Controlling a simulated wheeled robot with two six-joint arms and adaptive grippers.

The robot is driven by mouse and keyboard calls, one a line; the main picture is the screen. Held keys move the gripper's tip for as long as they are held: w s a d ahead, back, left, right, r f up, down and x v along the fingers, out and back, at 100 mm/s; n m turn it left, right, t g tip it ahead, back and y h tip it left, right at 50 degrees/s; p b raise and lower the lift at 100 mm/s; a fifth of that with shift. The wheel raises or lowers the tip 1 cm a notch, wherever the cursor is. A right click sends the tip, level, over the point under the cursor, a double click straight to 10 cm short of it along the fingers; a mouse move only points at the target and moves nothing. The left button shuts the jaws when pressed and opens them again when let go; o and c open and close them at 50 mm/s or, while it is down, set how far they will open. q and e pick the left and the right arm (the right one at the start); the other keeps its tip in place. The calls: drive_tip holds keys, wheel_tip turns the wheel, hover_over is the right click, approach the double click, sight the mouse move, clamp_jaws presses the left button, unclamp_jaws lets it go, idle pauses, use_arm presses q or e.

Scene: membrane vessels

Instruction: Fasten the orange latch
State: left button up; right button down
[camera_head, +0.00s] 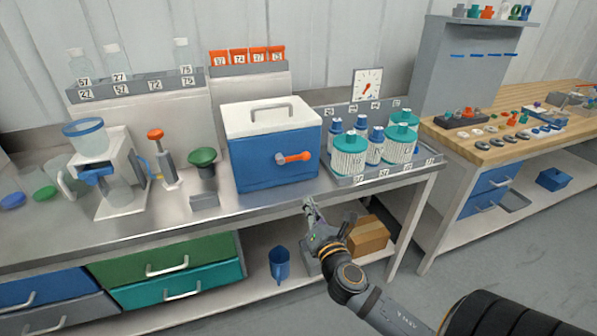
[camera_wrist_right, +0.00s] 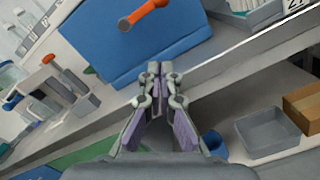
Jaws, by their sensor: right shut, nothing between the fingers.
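The orange latch (camera_head: 294,157) is a short bar on the front of a blue box (camera_head: 262,170) with a white lid (camera_head: 270,115). In the head view it lies roughly level, its larger round end at the left. It also shows at the top of the right wrist view (camera_wrist_right: 145,13), above my fingertips. My right gripper (camera_head: 309,203) is shut and empty, in front of the bench edge and below the box. In the right wrist view its fingertips (camera_wrist_right: 160,68) are together, apart from the latch. My left gripper is not in view.
A grey tray (camera_head: 385,178) with several white-and-teal vessels stands right of the box. A green funnel (camera_head: 203,157) and an orange-topped device (camera_head: 158,150) stand left of it. A cardboard box (camera_head: 368,236) lies on the lower shelf. The bench front edge is clear.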

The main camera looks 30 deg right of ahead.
sight(294, 158)
drive_tip(key=p+x, duration=0.2)
drive_tip(key=x, duration=0.8)
drive_tip(key=shift+w+d+r+p, duration=0.1)
drive_tip(key=shift+d+r+p, duration=0.25)
drive_tip(key=shift+d+r, duration=0.35)
drive_tip(key=shift+d+r+p, duration=0.35)
drive_tip(key=shift+d+r, duration=0.15)
drive_tip(key=shift+r, duration=0.35)
drive_tip(key=shift+r+n+p, duration=0.2)
drive_tip(key=shift+n+p, duration=0.2)
drive_tip(key=shift+p, duration=0.05)
